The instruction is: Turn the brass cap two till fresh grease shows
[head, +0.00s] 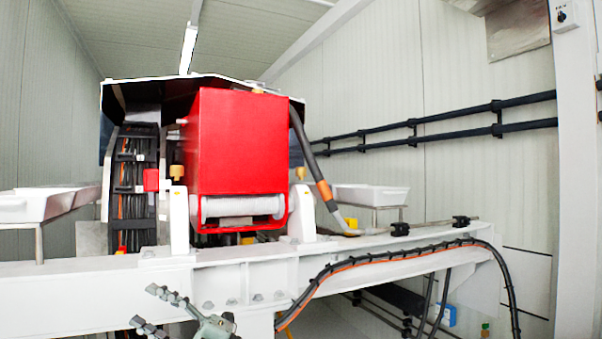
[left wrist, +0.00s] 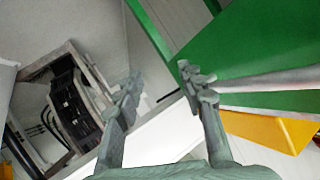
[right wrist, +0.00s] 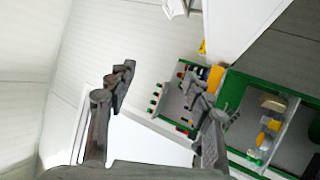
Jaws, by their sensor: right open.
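In the head view a small brass-yellow cap (head: 177,172) stands on the white bracket left of the red block. A similar cap (head: 300,173) stands on the right bracket, and another yellow piece (head: 258,91) shows at the block's top edge. I cannot tell which is cap two; no grease can be made out. My right gripper (head: 144,306) is low in front of the white beam, open and empty, well below and apart from the caps. It also shows open in the right wrist view (right wrist: 158,84). My left gripper (left wrist: 160,80) is open and empty in the left wrist view.
The red block (head: 238,142) sits on a white beam (head: 85,287) with black-orange cables (head: 385,257) along its front. White trays (head: 370,195) stand at both sides. A grey bar with an orange band (head: 325,190) leans at the block's right. Green panels (left wrist: 262,50) are near my left gripper.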

